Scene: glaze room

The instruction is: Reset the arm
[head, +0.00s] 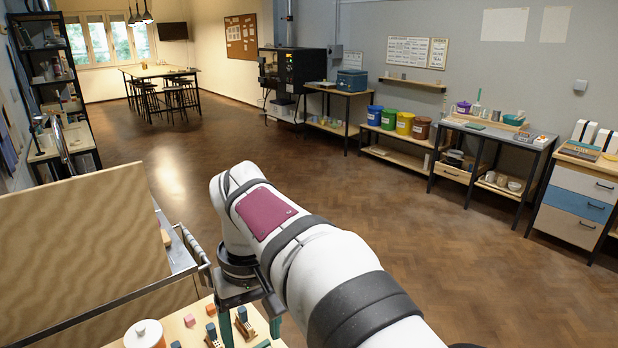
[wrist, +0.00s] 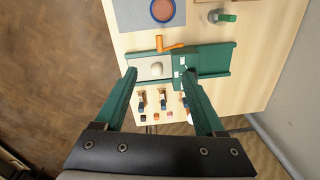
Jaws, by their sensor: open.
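My gripper (wrist: 159,74) is open in the wrist view, with its two green fingers wide apart and nothing held between them. It is over a light wooden tabletop (wrist: 138,42). In the head view my white arm reaches out to the left and bends down, and my gripper (head: 250,322) points down at the lower left, partly hidden, above the tabletop (head: 178,330).
A large tan board (head: 85,245) rises at the left. In the wrist view, a terracotta disc (wrist: 162,10) and a green piece (wrist: 222,16) lie at the far side. The wooden floor (head: 480,290) is clear.

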